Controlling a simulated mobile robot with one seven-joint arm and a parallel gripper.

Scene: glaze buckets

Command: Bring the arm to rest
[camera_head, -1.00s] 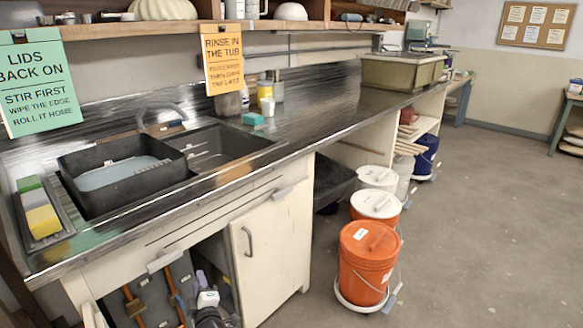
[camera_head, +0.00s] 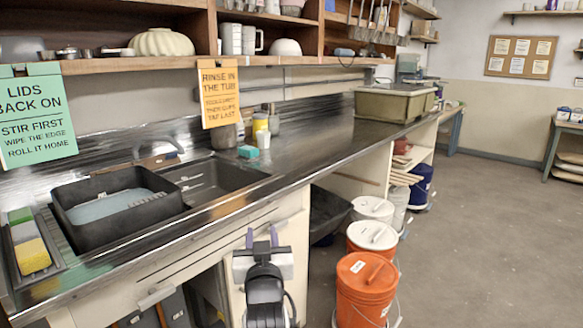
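My gripper (camera_head: 262,238) is at the bottom centre, in front of the pale cabinet door below the counter. Its two purple-tipped fingers point up and stand apart with nothing visible between them. The black arm link behind it runs down out of the picture. The gripper touches nothing that I can see.
The counter (camera_head: 310,180) with a sink and black tub (camera_head: 75,190) lies beyond the gripper. An orange bucket with an orange lid (camera_head: 367,272), a white-lidded bucket (camera_head: 373,235) and others stand along its right side. The floor (camera_head: 480,250) at right is clear.

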